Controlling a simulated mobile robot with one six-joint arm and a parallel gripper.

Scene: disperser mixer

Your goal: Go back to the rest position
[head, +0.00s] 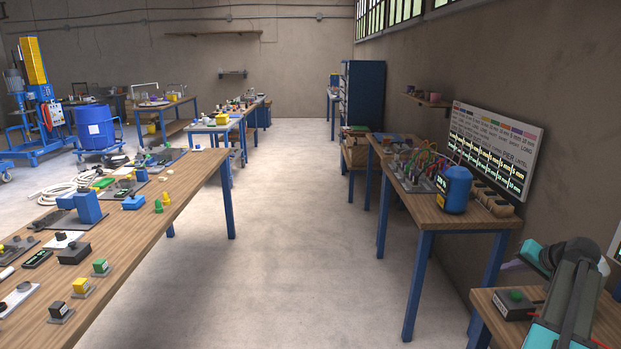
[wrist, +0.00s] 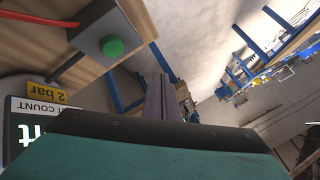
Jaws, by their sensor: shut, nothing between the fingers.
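My gripper (wrist: 164,84) shows in the wrist view as two dark grey fingers side by side, shut and empty. It points out past the edge of a wooden bench (wrist: 145,18). A grey box with a green button (wrist: 112,46) sits on that bench, to the left of the fingers and apart from them. In the head view my arm is at the lower right, above the right bench, and the fingertips cannot be made out there. The same green-button box (head: 513,302) lies just left of my arm.
A long bench (head: 185,185) with buttons and switches runs along the left. A bench with a blue device (head: 455,190) stands at the right wall beneath a lit board (head: 495,145). A blue drum (head: 95,127) stands far left. The concrete aisle (head: 285,200) between is clear.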

